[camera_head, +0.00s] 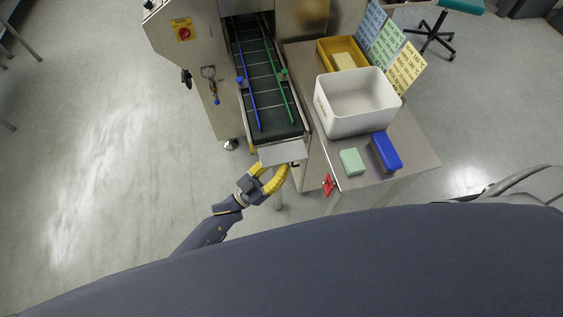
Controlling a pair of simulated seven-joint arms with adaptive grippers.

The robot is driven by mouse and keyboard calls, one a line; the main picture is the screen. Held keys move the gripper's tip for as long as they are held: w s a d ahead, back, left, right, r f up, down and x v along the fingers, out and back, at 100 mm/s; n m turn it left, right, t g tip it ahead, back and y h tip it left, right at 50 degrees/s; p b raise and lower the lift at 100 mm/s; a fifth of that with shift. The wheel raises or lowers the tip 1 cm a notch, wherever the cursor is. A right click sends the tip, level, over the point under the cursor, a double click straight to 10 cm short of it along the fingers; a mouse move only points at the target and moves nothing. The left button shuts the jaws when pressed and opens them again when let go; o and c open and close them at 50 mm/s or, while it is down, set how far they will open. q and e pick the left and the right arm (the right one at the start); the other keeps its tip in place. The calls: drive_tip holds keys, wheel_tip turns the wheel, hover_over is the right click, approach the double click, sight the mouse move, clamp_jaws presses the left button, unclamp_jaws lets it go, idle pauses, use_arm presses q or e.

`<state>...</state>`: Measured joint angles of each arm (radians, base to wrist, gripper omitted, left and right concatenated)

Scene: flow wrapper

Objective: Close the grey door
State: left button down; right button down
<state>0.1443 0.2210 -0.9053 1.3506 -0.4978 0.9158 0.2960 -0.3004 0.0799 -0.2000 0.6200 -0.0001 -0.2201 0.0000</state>
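My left gripper (271,170) has yellow fingers, which are spread apart with nothing seen between them. It is just in front of the near end of the conveyor (276,126). A light grey flat plate (283,153) sits across that end, right by the fingertips; I cannot tell whether they touch it. A grey upright panel (315,158) stands just to the right, with a red piece (328,184) near its lower end. I cannot tell for sure which of these is the grey door, or how far it stands open. My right gripper is not in view.
A steel machine (190,75) stands left of the conveyor. The side table (405,140) on the right holds a white bin (354,126), a yellow tray (323,58), a green block (352,162) and a blue block (385,152).

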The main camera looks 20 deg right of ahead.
sight(282, 160)
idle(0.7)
use_arm(q)
drive_tip(key=n+y, duration=0.1)
drive_tip(key=n, duration=0.1)
drive_tip(key=r+n+t+y, duration=0.1)
drive_tip(key=n, duration=0.1)
drive_tip(key=s+r+n+y, duration=0.1)
drive_tip(key=n, duration=0.1)
drive_tip(key=shift+r, duration=0.25)
drive_tip(key=r+n+y, duration=0.1)
drive_tip(key=n+y, duration=0.1)
drive_tip(key=n, duration=0.1)
drive_tip(key=r+n, duration=0.1)
drive_tip(key=n, duration=0.1)
drive_tip(key=shift+w+r+g+y, duration=0.2)
drive_tip(key=shift+r+g+y, duration=0.1)
drive_tip(key=shift+r+y, duration=0.1)
drive_tip(key=n, duration=0.1)
drive_tip(key=w+r+n+g+y, duration=0.1)
drive_tip(key=r+n+g, duration=0.1)
drive_tip(key=n, duration=0.1)
drive_tip(key=shift+w+d+y, duration=0.1)
drive_tip(key=shift+w+y, duration=0.15)
drive_tip(key=shift+y, duration=0.15)
drive_tip(key=shift+w+r+n+g+y, duration=0.4)
drive_tip(key=shift+w+n+g, duration=0.2)
drive_tip(key=shift+n+g, duration=0.35)
drive_tip(key=c, duration=2.2)
unclamp_jaws()
